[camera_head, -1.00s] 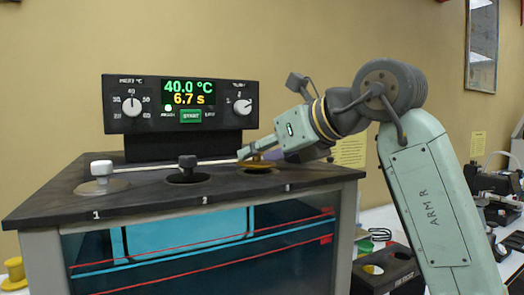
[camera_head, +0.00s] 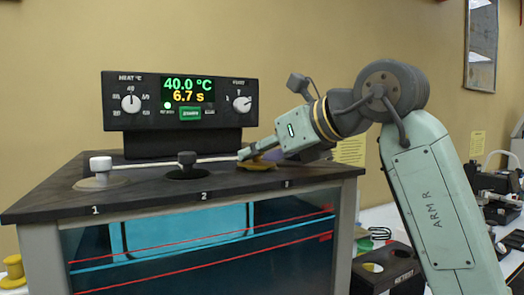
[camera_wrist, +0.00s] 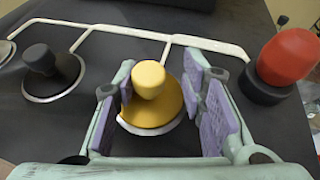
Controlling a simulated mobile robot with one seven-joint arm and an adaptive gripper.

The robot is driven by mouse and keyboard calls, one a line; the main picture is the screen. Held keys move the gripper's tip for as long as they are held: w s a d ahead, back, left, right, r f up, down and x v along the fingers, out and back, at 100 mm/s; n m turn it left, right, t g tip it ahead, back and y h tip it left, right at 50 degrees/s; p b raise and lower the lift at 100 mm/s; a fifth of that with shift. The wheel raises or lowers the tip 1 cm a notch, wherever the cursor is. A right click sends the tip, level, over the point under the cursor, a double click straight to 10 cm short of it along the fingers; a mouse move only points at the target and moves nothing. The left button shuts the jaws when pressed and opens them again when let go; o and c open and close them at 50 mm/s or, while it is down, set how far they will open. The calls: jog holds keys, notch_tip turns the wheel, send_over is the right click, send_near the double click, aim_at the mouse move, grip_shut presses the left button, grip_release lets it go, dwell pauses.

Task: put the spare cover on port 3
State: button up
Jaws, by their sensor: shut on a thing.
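A yellow cover (camera_head: 257,164) with a round knob is at port 3, near the back right of the bath's dark top. In the wrist view the yellow cover (camera_wrist: 150,92) lies over the port, with a thin pale rim showing along its near edge. I cannot tell whether it is fully seated. My gripper (camera_head: 250,152) is at its knob and shut on the cover. In the wrist view the purple-padded fingers of my gripper (camera_wrist: 165,84) stand on both sides of the cover.
Black cover (camera_head: 187,166) is at port 2 and white-knobbed cover (camera_head: 101,172) at port 1. A red-topped black knob (camera_wrist: 287,60) stands close to my right finger. The control box (camera_head: 180,102) rises behind. Another yellow piece (camera_head: 13,268) is at lower left.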

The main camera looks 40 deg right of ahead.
jog(key=o, duration=1.2)
jog(key=shift+f, duration=0.25)
jog(key=shift+s, duration=0.1)
jog(key=v, duration=1.2)
jog(key=shift+r, duration=0.2)
